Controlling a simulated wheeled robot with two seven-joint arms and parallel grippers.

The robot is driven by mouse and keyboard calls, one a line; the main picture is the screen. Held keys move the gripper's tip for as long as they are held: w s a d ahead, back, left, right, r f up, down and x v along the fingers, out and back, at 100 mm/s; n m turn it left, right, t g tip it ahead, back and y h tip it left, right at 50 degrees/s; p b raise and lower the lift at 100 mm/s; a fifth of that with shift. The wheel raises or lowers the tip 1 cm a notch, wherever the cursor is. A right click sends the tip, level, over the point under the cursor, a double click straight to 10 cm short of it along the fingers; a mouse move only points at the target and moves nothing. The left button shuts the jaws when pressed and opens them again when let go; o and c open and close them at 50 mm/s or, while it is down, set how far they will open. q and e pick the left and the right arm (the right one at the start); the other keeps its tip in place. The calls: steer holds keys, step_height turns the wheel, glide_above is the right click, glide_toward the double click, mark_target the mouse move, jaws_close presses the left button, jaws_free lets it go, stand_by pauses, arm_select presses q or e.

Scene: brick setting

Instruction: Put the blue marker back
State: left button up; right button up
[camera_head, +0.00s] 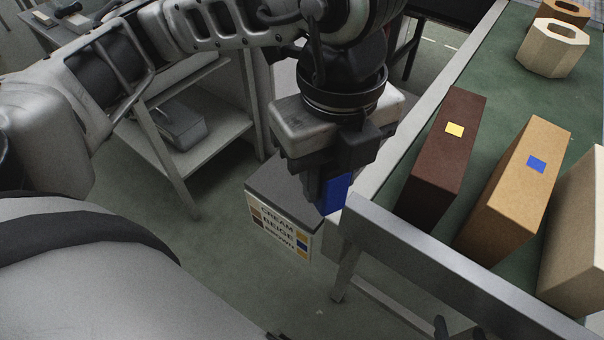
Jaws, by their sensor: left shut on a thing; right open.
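My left gripper (328,200) points down and is shut on the blue marker (336,192), a blue block partly hidden by the fingers. It is at the right end of a grey-topped box (275,193), whose white label reads CREAM, BEIGE, BROWN with coloured squares. I cannot tell whether the marker touches the box. Two dark tips at the bottom edge appear to be my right gripper (459,328), apart and empty; the rest is out of view.
A green-topped conveyor (400,205) with a grey metal rim runs along the right. On it stand a dark brown brick (440,165) with a yellow square, a tan brick (515,190) with a blue square, a cream brick (580,235) and hexagonal blocks (552,48). Shelves (205,150) stand behind left.

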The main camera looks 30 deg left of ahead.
arm_select(q)
steer(key=shift+w+a+n, duration=0.15)
steer(key=shift+n, duration=0.15)
steer(key=w+a+f, duration=0.3)
steer(key=f, duration=0.1)
steer(key=w+a+f+p, duration=0.1)
steer(key=w+a+f, duration=0.1)
steer(key=a+f, duration=0.2)
steer(key=w+a+f, duration=0.3)
steer(key=f, duration=0.1)
steer(key=shift+w+a+f, duration=0.2)
steer(key=shift+w+a, duration=0.05)
steer(key=shift+w, duration=0.1)
steer(key=shift+f, duration=0.3)
steer(key=shift+f, duration=0.2)
steer(key=o, duration=0.8)
steer(key=shift+r, duration=0.1)
